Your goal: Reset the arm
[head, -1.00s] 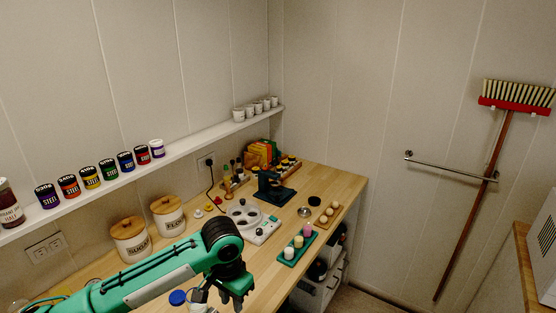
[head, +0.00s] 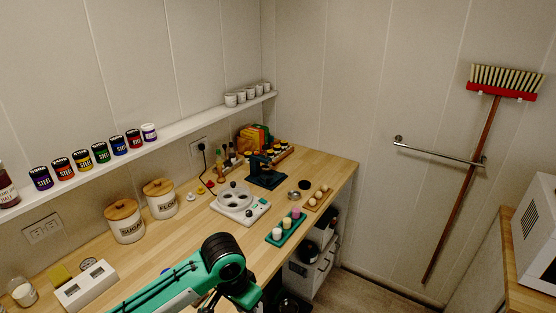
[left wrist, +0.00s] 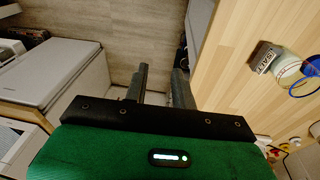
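My left arm comes in from the lower left in the head view. Its green and black wrist is low at the bottom middle, over the front part of the wooden counter (head: 140,262), and the fingers are mostly cut off or hidden there. In the left wrist view my left gripper (left wrist: 163,78) shows two dark fingers with a gap between them. Nothing is held between them, and bare floor (left wrist: 125,40) shows beyond. The counter's edge runs just right of the fingers. My right gripper is in neither view.
On the counter stand sugar (head: 124,222) and flour (head: 160,199) canisters, a white round-welled device (head: 240,204), a green tray (head: 286,230) and a white block (head: 86,286). A salt jar (left wrist: 287,66) is right of the gripper. A microwave (head: 538,235) stands far right.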

